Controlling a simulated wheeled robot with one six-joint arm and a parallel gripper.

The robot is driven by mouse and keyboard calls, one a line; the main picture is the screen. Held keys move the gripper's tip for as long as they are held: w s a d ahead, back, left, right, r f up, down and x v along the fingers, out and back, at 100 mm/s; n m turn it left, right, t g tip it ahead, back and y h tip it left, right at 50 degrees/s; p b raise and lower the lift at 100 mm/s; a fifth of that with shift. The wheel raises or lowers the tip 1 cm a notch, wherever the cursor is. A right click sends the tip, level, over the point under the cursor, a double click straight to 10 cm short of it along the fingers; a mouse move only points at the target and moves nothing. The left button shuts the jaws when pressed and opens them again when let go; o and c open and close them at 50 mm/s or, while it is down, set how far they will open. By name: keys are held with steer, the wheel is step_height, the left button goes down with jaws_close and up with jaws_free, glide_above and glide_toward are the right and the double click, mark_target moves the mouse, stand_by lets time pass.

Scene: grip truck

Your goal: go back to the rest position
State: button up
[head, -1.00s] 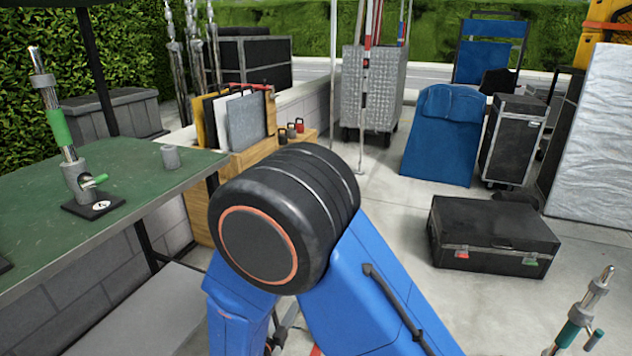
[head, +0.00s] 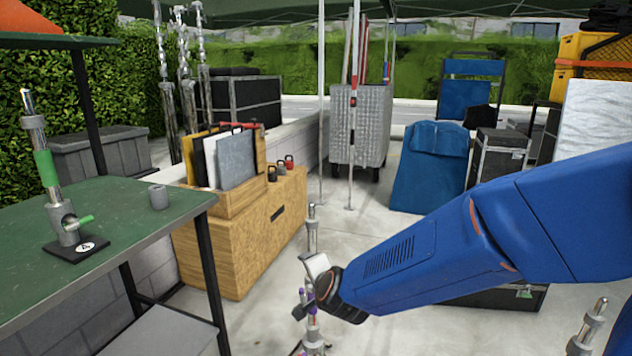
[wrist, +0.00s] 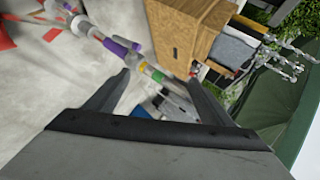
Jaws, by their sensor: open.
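My blue arm (head: 440,245) reaches in from the right in the head view. Its dark wrist end is left of the low middle, above the floor and right of the wooden cabinet. In the wrist view my gripper (wrist: 158,80) is open, with its two dark fingers spread apart. A metal stand with coloured bands (wrist: 125,48) runs slantwise beyond and between the fingertips; I see no grip on it. In the head view this stand (head: 311,325) shows partly behind my wrist. The gripper's fingers are not clear in the head view.
The green table (head: 120,215) is at the left, with a green-banded stand (head: 45,165) and a grey cup (head: 158,196). The wooden cabinet (head: 235,245) stands beside it. A blue-covered item (head: 430,165) and a black case (head: 500,155) stand behind my arm. Another stand (head: 590,325) is at lower right.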

steer(key=s+d+r+n+g, duration=0.2)
steer(key=s+d+r+n, duration=0.15)
steer(key=s+d, duration=0.3)
steer(key=s+d+r+n+g, duration=0.1)
steer(key=s+d+r+n, duration=0.1)
steer(key=s+d+n, duration=0.45)
steer(key=s+d+f+n+g+h, duration=0.1)
steer(key=s+d+g+h, duration=0.2)
steer(key=s+d, duration=1.4)
steer(key=shift+s+f+g+h, duration=0.15)
steer(key=shift+s+g+h, duration=0.15)
steer(key=shift+s, duration=0.05)
